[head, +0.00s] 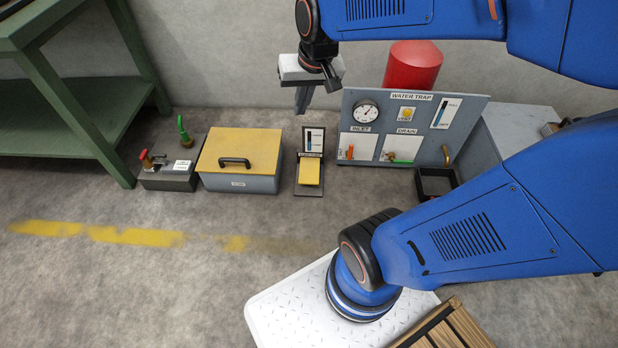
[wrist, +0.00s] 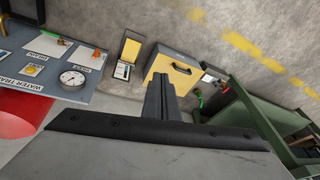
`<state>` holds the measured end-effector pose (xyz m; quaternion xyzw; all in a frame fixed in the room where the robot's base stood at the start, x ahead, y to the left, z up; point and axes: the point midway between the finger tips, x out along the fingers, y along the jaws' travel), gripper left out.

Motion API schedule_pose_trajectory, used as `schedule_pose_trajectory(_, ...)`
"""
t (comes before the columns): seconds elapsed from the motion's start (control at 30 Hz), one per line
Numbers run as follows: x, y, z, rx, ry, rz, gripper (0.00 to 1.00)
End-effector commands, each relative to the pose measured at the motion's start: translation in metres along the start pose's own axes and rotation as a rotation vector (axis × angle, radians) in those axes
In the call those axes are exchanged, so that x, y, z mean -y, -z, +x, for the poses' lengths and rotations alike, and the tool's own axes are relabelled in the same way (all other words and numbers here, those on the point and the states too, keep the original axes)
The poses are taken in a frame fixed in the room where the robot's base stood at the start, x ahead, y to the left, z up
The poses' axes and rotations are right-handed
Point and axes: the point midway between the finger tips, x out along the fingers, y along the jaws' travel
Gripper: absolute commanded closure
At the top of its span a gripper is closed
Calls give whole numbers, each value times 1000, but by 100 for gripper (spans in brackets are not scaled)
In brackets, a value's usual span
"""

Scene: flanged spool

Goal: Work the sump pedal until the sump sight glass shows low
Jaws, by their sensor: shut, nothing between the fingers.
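The sump pedal, a yellow plate (head: 309,172) on a dark base, stands on the floor in the middle of the head view. It also shows in the wrist view (wrist: 131,47). Behind it stands the sump sight glass, a small white card (head: 313,139) with a blue bar, seen also in the wrist view (wrist: 122,71). The level against its marks is too small to read. My gripper (head: 303,105) is shut and empty, pointing down, above and behind the pedal, apart from it. In the wrist view its fingers (wrist: 160,85) are together.
A grey box with a yellow lid (head: 240,150) stands left of the pedal, and a valve unit (head: 172,172) beyond it. The water trap panel (head: 450,125) with gauge and levers stands right, before a red tank (head: 413,64). A green bench (head: 85,105) is at left. Floor before the pedal is clear.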

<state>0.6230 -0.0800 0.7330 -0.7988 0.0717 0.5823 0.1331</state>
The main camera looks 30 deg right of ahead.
Motion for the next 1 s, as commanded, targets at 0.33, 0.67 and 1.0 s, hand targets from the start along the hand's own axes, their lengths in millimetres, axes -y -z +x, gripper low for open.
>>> schedule_pose_trajectory(0.33,-1,49,52,49,-2,149,100)
schedule_pose_trajectory(0.67,-8,90,109,88,-9,295,100)
schedule_pose_trajectory(1.0,-23,123,177,127,-24,448,100)
